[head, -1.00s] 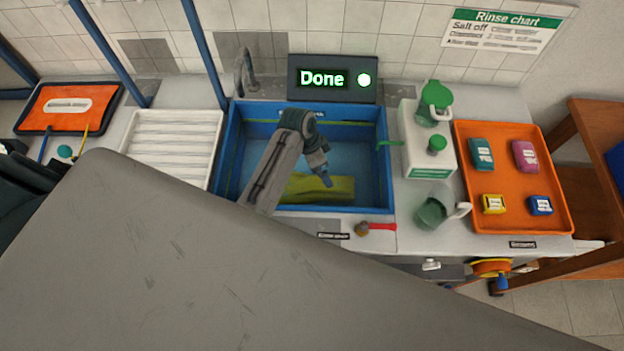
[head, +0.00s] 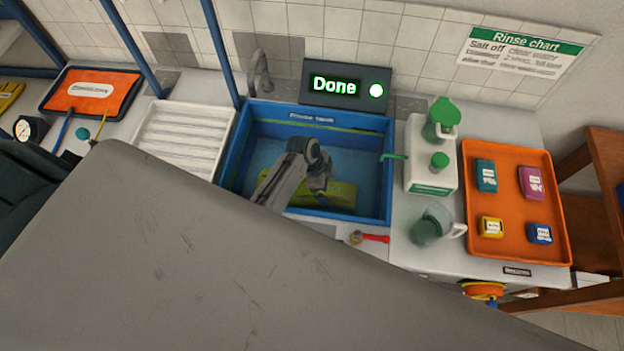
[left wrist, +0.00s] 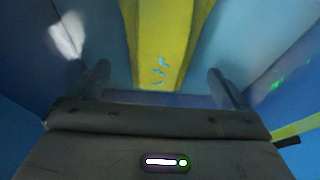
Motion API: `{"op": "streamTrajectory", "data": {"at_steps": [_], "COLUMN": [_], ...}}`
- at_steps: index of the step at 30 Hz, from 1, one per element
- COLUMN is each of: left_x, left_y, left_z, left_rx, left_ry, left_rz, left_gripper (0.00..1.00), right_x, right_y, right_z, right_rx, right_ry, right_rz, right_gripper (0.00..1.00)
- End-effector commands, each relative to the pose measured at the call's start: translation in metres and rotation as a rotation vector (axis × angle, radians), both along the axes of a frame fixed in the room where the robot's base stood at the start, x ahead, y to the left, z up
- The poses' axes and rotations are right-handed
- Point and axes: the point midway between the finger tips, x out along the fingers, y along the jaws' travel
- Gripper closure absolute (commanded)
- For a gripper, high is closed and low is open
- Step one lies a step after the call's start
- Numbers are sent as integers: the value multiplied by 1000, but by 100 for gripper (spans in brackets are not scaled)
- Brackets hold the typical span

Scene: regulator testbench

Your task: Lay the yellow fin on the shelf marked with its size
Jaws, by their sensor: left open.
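The yellow fin (head: 318,192) lies in the blue rinse basin (head: 388,180), partly hidden behind my left arm in the head view. My left gripper (head: 318,184) is down inside the basin over the fin. In the left wrist view the fin (left wrist: 163,50) runs away from me between the two spread fingers of my left gripper (left wrist: 160,88), with light blue marks near its close end. The fingers stand clear of the fin on both sides. The gripper is open and holds nothing. My right gripper is not in view. No shelf with size marks can be made out.
A display reading "Done" (head: 345,88) with a lit green lamp stands behind the basin. A white ribbed drainer (head: 183,140) is on the left. A white box (head: 431,165), a jug (head: 432,225) and an orange tray (head: 515,210) of small blocks are on the right.

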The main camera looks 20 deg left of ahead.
Motion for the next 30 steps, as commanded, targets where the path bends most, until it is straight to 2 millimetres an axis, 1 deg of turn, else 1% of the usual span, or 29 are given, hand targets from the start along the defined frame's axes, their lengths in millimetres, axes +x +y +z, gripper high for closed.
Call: {"op": "streamTrajectory", "data": {"at_steps": [1,3,6,9,13,20,21,23,27,30], "left_x": [0,1,2,4,4,4,4,4,4,4], "left_y": [-2,-5,-9,-13,-15,-15,-15,-15,-15,-15], "left_z": [-2,-10,-22,-32,-39,-41,-41,-41,-41,-41], "left_rx": [-1,-1,-1,0,0,0,0,0,0,0], "left_ry": [2,3,3,2,0,-1,-1,0,0,0], "left_rz": [0,1,1,1,1,1,1,1,1,1], "left_gripper": [2,2,2,2,2,2,4,16,43,61], "right_x": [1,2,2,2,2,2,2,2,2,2], "right_y": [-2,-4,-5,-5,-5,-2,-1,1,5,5], "right_z": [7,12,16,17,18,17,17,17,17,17], "right_rx": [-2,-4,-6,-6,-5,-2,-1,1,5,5], "right_ry": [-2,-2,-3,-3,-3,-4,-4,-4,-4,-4], "right_rz": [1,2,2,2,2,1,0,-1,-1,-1], "right_gripper": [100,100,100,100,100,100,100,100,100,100]}}
